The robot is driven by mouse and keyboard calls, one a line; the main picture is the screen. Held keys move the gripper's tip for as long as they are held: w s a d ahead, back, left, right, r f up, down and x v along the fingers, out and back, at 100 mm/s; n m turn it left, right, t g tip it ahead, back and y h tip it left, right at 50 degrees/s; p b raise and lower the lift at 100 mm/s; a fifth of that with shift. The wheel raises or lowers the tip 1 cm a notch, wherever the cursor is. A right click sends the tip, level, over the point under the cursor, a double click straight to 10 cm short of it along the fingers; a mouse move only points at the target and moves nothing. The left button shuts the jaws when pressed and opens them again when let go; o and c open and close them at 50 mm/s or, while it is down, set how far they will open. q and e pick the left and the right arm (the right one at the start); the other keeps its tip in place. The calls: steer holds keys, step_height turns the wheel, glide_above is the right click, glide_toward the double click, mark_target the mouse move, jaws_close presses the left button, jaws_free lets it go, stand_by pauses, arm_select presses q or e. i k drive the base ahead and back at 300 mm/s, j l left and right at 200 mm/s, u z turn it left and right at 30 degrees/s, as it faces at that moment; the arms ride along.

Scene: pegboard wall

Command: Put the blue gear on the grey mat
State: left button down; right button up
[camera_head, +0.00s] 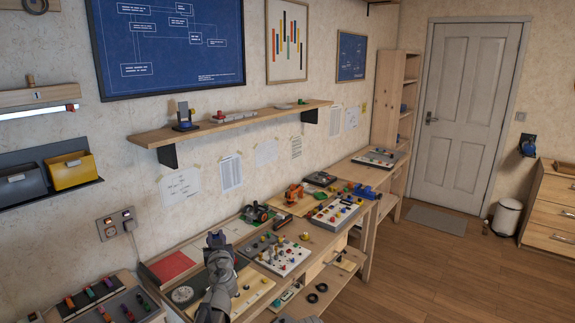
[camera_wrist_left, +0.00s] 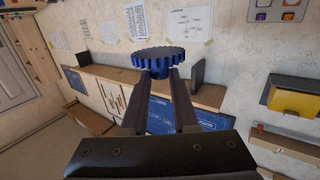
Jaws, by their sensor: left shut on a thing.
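The blue gear (camera_wrist_left: 160,55) is toothed and sits at the fingertips of my left gripper (camera_wrist_left: 160,76), which is shut on its hub below the teeth. In the head view, my left gripper (camera_head: 217,246) is raised above the near part of the workbench, with the blue gear (camera_head: 215,238) at its tip. A grey mat (camera_head: 437,220) lies flat on the floor in front of the door, bare and well away from the gripper. My right gripper does not show.
The workbench carries boards with knobs and pegs (camera_head: 283,257), an orange tool (camera_head: 294,193) and a blue vise (camera_head: 366,191). A wooden shelf (camera_head: 240,120) juts from the wall above. A white bin (camera_head: 507,215) stands right of the mat. Open wooden floor lies at right.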

mark_target(202, 283)
steer(key=u, duration=2.15)
steer(key=i+j+u, duration=0.1)
steer(key=u, duration=0.75)
steer(key=i+j, duration=0.15)
steer(key=i, duration=0.15)
steer(key=i+j, duration=0.1)
steer(key=i, duration=0.25)
